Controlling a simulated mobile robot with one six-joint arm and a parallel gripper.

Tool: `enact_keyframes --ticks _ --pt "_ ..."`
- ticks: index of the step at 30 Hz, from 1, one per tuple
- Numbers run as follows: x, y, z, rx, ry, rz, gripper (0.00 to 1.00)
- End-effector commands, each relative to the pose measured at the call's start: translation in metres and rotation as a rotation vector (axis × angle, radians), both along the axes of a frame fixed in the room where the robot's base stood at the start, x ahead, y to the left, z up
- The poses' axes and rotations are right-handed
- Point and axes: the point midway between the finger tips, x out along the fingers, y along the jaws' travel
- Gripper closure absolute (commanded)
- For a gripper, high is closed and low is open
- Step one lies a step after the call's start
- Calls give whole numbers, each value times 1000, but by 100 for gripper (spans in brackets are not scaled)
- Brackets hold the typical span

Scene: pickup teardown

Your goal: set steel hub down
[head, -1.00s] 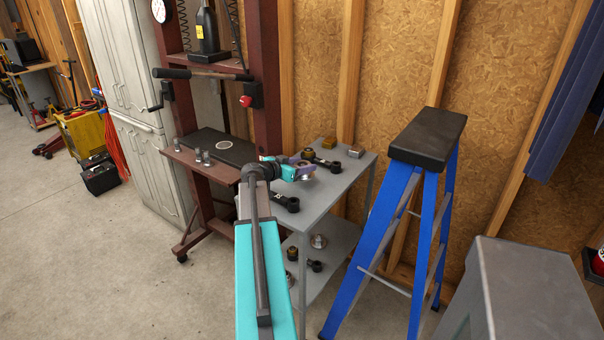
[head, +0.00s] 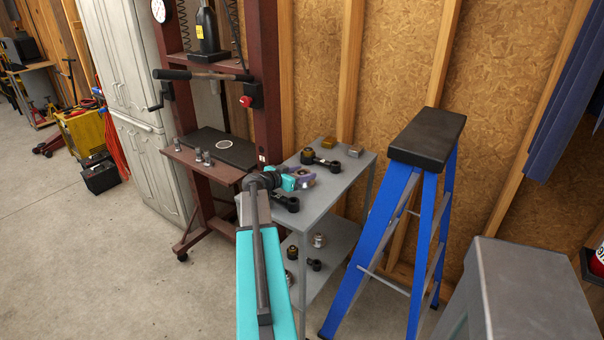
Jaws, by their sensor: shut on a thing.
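My gripper (head: 306,178), with purple fingers on a teal wrist, is low over the top of the grey cart (head: 345,178). It is shut on a small pale metal part, the steel hub (head: 309,183), which is mostly hidden between the fingers. I cannot tell whether the hub touches the cart top. My arm covers the cart's near left part.
A dark link with a brass-coloured end (head: 318,160) and another dark arm (head: 286,203) lie on the cart top. Brass (head: 326,146) and grey (head: 355,153) blocks stand behind. The lower shelf holds several parts. A blue ladder (head: 405,220) stands right; a maroon press (head: 268,90) left.

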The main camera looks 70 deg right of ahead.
Motion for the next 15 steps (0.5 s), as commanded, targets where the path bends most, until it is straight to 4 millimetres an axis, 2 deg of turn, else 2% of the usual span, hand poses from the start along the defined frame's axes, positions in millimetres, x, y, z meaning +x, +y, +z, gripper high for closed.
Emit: enact_keyframes --ticks 14,15 --pt "0 0 -1 -3 2 1 100" --pt "0 0 -2 0 0 0 44"
